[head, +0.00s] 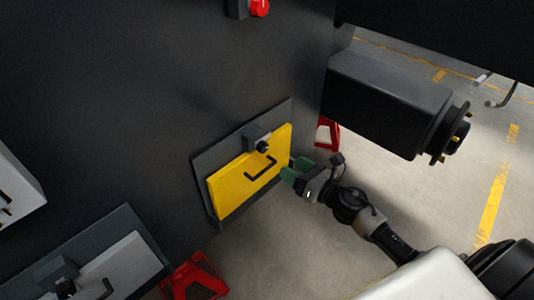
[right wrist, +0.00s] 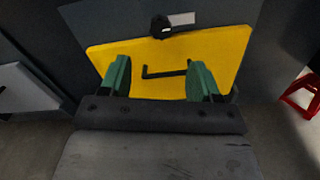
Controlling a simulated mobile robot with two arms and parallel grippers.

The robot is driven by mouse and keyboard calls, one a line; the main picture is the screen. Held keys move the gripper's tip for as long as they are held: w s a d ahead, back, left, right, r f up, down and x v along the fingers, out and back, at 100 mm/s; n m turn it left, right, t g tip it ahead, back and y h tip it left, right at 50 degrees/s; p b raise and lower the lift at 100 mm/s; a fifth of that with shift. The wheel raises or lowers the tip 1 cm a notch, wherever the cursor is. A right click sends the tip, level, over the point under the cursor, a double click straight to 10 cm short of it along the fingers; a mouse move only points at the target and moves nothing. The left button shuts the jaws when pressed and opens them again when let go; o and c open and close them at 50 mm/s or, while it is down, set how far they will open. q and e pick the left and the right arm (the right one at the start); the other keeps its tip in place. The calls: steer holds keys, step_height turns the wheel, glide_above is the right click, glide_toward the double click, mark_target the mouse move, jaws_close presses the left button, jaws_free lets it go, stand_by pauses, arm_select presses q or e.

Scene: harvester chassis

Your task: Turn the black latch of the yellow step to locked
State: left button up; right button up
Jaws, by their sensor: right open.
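The yellow step (head: 235,188) sits folded up against its dark plate on the chassis side, with a black handle (head: 260,169) on its face. The black latch (head: 263,146) is at the step's top edge, on a grey block. In the right wrist view the latch (right wrist: 160,26) shows above the yellow step (right wrist: 128,58). My right gripper (head: 295,171) is at the step's right edge in the head view, its green fingers apart. In the right wrist view its fingers (right wrist: 158,82) stand either side of the handle, with nothing between them gripped. My left gripper is not in view.
A black axle with a hub (head: 390,105) juts out at the upper right. Red stands (head: 195,279) are under the chassis. A grey panel with its own latch (head: 110,270) is at lower left. A red knob (head: 260,7) is at the top. Open floor lies right.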

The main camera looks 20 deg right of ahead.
mark_target(265, 149)
steer(key=p+x, duration=0.1)
steer(key=x, duration=0.9)
steer(key=shift+w, duration=0.25)
steer(key=c, duration=0.9)
